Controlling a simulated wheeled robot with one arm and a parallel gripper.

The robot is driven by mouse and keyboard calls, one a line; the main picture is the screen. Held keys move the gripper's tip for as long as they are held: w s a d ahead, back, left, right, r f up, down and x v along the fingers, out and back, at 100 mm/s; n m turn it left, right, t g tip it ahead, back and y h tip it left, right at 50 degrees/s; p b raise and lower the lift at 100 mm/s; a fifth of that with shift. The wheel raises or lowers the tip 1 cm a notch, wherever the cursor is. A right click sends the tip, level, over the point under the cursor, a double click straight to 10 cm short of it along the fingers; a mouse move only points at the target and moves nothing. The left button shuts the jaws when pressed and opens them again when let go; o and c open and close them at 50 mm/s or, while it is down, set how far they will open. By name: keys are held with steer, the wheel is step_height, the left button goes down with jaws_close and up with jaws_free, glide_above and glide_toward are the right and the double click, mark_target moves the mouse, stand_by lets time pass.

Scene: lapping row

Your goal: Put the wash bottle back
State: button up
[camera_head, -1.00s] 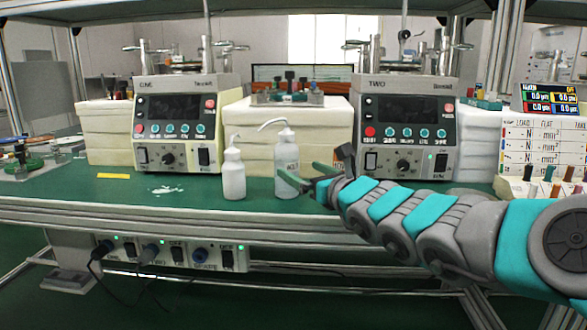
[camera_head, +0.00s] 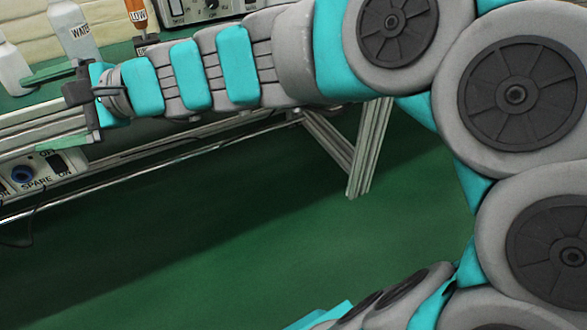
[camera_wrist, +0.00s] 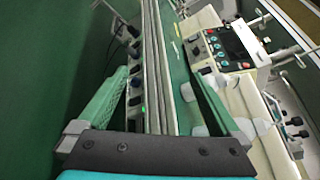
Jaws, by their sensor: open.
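In the wrist view my gripper's green fingers (camera_wrist: 160,76) are spread over the bench edge. White shapes near the right finger are too unclear to name.
A socket strip marked SPARE (camera_head: 38,172) hangs under the bench edge. The green floor (camera_head: 250,220) in front is clear.

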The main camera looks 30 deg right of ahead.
steer(key=s+d+f+n+g+h, duration=0.3)
steer(key=s+d+f+n, duration=0.15)
steer(key=s+f, duration=0.4)
steer(key=s+d+f+n+g+h, duration=0.35)
steer(key=s+f+n, duration=0.25)
steer(key=s+f, duration=0.3)
steer(key=s+d+f+n+g+h, duration=0.1)
steer(key=s+d+f+h, duration=0.2)
steer(key=d, duration=0.5)
steer(key=s+d+f+n+g+h, duration=0.1)
steer(key=s+d+f+h, duration=0.3)
steer(key=d, duration=0.5)
steer(key=shift+s+f+n+g, duration=0.15)
steer(key=shift+s+n+g, duration=0.25)
steer(key=shift+s, duration=0.65)
